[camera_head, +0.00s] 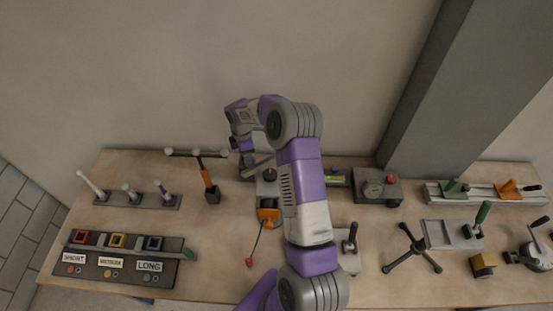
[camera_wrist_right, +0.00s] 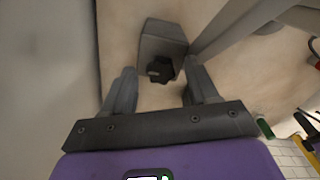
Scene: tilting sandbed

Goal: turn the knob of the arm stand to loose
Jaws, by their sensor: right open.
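In the right wrist view, a grey block (camera_wrist_right: 163,36) carries a black lobed knob (camera_wrist_right: 160,69) on the side facing me. I take this for the arm stand's knob. My right gripper (camera_wrist_right: 158,75) is open, with one finger on each side of the knob and clear gaps to both. Whether the fingertips reach knob depth is hard to tell. In the head view my right gripper (camera_head: 257,162) points down at the back middle of the table, over a small dark-grey block (camera_head: 246,174) mostly hidden by it. My left gripper is not in view.
A grey bar (camera_wrist_right: 235,25) slants past the right finger in the wrist view. A gauge box (camera_head: 376,188) stands right.

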